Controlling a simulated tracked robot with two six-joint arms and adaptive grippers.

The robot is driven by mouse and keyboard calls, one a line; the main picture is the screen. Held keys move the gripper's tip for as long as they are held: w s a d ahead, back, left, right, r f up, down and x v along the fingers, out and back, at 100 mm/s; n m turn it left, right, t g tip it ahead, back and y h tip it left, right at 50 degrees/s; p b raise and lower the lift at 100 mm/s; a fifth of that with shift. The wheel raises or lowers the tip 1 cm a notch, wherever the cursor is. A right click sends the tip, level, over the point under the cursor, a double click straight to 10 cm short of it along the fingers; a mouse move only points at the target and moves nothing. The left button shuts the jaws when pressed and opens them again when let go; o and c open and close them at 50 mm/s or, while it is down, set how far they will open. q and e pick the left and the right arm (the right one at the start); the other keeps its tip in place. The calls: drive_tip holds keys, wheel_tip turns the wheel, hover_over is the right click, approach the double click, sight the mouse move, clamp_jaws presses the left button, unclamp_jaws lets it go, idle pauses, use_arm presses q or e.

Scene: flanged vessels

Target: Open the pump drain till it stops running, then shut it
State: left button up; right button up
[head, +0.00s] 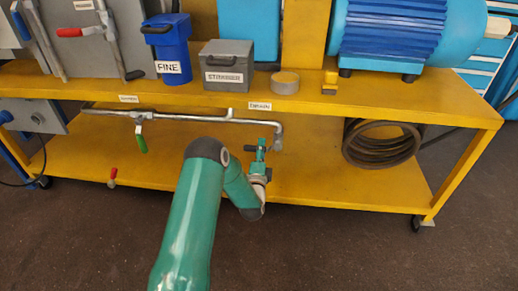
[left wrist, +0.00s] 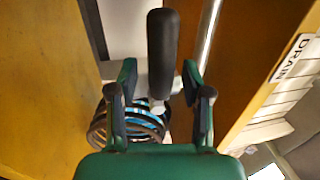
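The label reading DRAIN (head: 260,106) is on the front edge of the yellow cart's top; it also shows in the left wrist view (left wrist: 292,58). A grey pipe (head: 215,119) runs below that edge and bends down at its right end. My left gripper (head: 259,152) is beside this bend, under the label. In the left wrist view, a black lever handle (left wrist: 162,50) stands upright between the fingers of my left gripper (left wrist: 159,85). The fingers are open, with a gap showing on both sides of the handle. No running liquid can be made out. My right gripper is not in view.
A green-handled lever (head: 141,143) hangs from the pipe further left. Above stand a blue FINE bin (head: 167,55), a grey STRAINER box (head: 226,75) and a blue motor (head: 395,35). The lower shelf (head: 340,185) is largely clear.

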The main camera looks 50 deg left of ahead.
use_arm(q)
drive_tip(key=v, duration=0.7)
drive_tip(key=shift+s+d, duration=0.15)
drive_tip(key=shift+d, duration=0.05)
drive_tip(key=shift+f, duration=0.15)
